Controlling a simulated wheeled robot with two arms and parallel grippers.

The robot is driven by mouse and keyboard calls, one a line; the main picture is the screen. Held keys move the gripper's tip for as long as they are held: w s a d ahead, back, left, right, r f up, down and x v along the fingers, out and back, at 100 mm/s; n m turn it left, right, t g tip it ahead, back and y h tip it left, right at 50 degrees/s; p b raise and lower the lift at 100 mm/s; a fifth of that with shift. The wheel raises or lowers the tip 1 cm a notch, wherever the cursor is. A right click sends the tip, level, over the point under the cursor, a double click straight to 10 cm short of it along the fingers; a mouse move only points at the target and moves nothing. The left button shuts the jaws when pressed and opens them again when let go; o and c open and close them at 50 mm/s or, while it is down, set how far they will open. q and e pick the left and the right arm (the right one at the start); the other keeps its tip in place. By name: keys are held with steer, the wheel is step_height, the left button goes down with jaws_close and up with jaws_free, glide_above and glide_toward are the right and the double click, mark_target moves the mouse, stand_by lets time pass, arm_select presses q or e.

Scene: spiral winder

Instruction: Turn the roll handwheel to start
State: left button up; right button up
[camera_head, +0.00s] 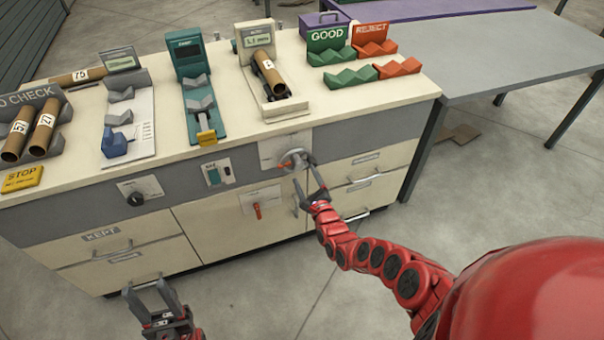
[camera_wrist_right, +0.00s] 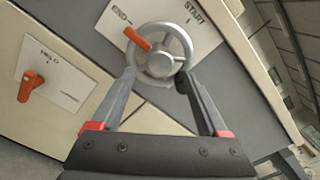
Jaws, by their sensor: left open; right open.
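The roll handwheel is a grey metal wheel (camera_head: 294,160) with an orange spoke on the cabinet's front panel. In the right wrist view the handwheel (camera_wrist_right: 160,60) sits before a plate marked END and START (camera_wrist_right: 200,22), and its orange spoke points toward END. My right gripper (camera_head: 312,178) is at the handwheel; in the right wrist view its open fingers (camera_wrist_right: 156,82) reach the wheel's lower rim, one on each side. I cannot tell whether they touch it. My left gripper (camera_head: 150,292) is open and empty, low in front of the cabinet, away from the wheel.
The cabinet top (camera_head: 222,120) carries a teal device (camera_head: 190,62), a roller stand with a brown tube (camera_head: 268,72), and green GOOD and red REJECT racks. A black knob (camera_head: 135,199) is further left. A grey table (camera_head: 500,55) adjoins at right.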

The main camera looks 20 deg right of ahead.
mark_target(300, 168)
steer(key=shift+w+a+f+b, duration=0.1)
steer(key=shift+w+f+b, duration=0.1)
steer(key=shift+w+b, duration=0.25)
steer(key=shift+w+r+b, duration=0.2)
steer(key=shift+w+b, duration=0.1)
steer(key=shift+w, duration=0.75)
jaws_close()
